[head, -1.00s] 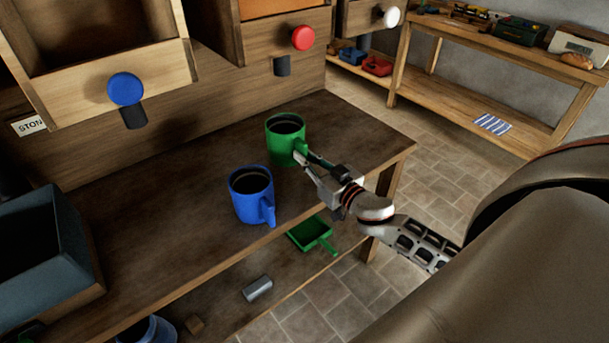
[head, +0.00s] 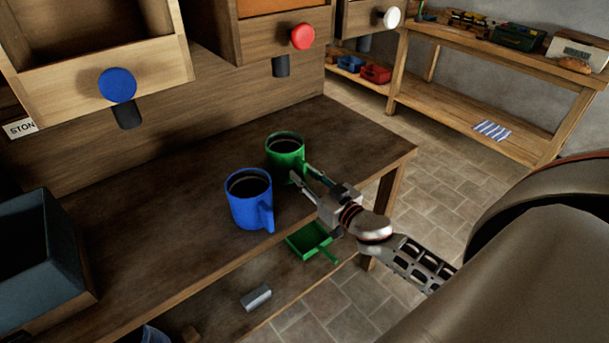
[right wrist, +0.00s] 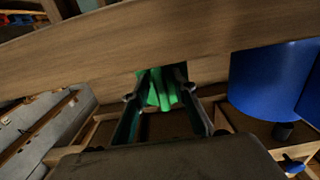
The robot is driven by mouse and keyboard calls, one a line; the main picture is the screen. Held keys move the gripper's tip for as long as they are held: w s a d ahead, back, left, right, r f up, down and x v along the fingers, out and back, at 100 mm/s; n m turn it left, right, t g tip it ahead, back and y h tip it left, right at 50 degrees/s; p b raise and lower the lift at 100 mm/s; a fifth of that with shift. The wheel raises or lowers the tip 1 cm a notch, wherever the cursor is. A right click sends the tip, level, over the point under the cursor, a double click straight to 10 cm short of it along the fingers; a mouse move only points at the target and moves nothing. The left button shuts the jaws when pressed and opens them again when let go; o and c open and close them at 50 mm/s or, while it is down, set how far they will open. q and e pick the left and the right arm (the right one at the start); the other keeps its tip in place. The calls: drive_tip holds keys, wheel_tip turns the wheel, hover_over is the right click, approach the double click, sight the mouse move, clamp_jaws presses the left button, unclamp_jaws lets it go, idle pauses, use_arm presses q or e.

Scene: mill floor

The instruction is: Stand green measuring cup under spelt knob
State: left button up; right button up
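The green measuring cup (head: 286,155) is upright over the bench top, right of and behind the blue cup (head: 249,200). My right gripper (head: 302,176) is at the near right side of the green cup, its fingers shut on the handle. In the right wrist view, green (right wrist: 162,88) shows between the two fingertips. I cannot tell whether the cup's base touches the bench. A red knob (head: 303,36) and a blue knob (head: 118,84) are on bin fronts above dark spouts. No spelt label is readable. My left gripper is out of view.
A dark blue-grey box (head: 40,250) stands at the bench's left. A white knob (head: 391,17) is farther back. A green scoop (head: 310,240) and a grey cylinder (head: 256,297) lie on the lower shelf. The bench top (head: 365,140) is clear right of the green cup.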

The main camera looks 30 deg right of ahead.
drive_tip(key=shift+r, duration=0.15)
drive_tip(key=shift+r, duration=0.2)
drive_tip(key=s+b, duration=0.1)
drive_tip(key=s, duration=1.1)
drive_tip(key=s+a+f+n+g, duration=0.1)
drive_tip(key=s+a+f, duration=0.3)
drive_tip(key=f, duration=0.4)
drive_tip(key=s+a+f+n+g+y, duration=0.1)
drive_tip(key=s+a+f+g, duration=0.3)
drive_tip(key=a+f, duration=0.3)
drive_tip(key=s+a+f+n+g, duration=0.1)
drive_tip(key=s+a+f+g, duration=0.1)
drive_tip(key=s+a+f, duration=0.3)
wheel_tip(320, 180, down, 4)
drive_tip(key=shift+a+n, duration=0.3)
drive_tip(key=shift+a, duration=0.3)
